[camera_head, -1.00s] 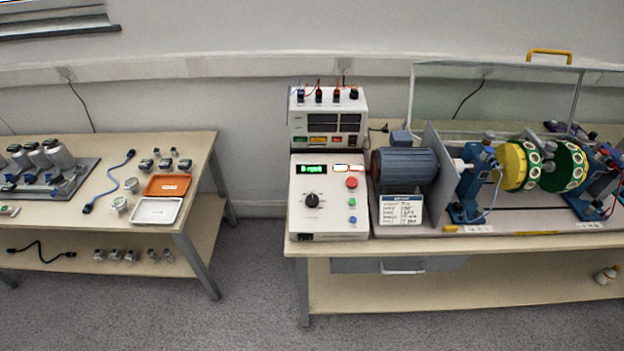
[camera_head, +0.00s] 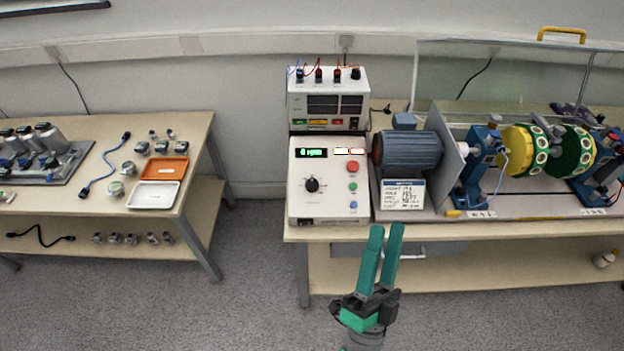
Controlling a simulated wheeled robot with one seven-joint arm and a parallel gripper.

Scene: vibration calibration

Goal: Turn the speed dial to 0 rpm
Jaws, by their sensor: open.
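The speed dial (camera_head: 312,185) is a black round knob on the sloped face of the white control box (camera_head: 330,208), at the left end of the right-hand bench. The box's green display (camera_head: 311,153) seems to read 0 rpm, though the digits are small. My gripper (camera_head: 385,228) is at the lower middle of the view, with its green fingers pointing up. It is open and empty, in front of the bench's front edge, below and to the right of the dial and apart from it. The dial is in full view.
Red (camera_head: 352,166), green and blue buttons sit right of the dial. A white meter unit (camera_head: 328,92) stands behind the box. A blue motor (camera_head: 408,150) and a label card (camera_head: 403,194) are to its right. Open floor (camera_head: 255,275) lies between the two benches.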

